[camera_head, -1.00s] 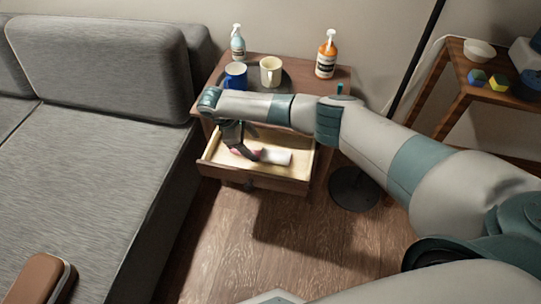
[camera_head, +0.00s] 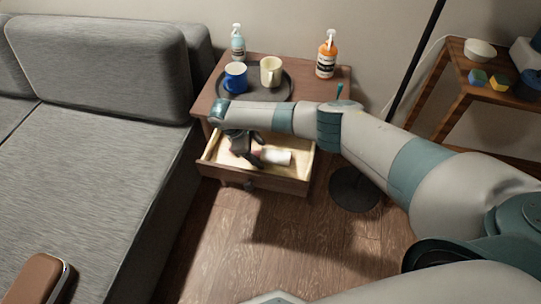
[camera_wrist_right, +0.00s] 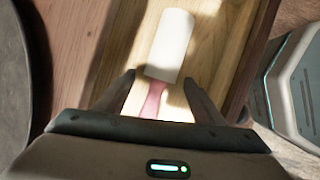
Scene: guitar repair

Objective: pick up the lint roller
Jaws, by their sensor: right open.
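The lint roller lies in the open drawer of the small wooden side table. Its white roll (camera_head: 277,157) shows in the head view, just right of my right gripper (camera_head: 247,158). In the right wrist view the white roll (camera_wrist_right: 171,45) points away from me and its pink handle (camera_wrist_right: 152,98) runs back between the fingers. My right gripper (camera_wrist_right: 157,88) is open, with one finger on each side of the handle; I cannot tell whether it touches. The handle's near end is hidden by the gripper body. My left gripper is not in view.
The open drawer (camera_head: 282,184) has raised walls around the roller. On the table above stand a tray (camera_head: 262,93) with a blue mug (camera_head: 235,77) and a cream mug (camera_head: 271,71), and two bottles. A grey sofa (camera_head: 95,150) stands left; a lamp base (camera_head: 354,190) stands right.

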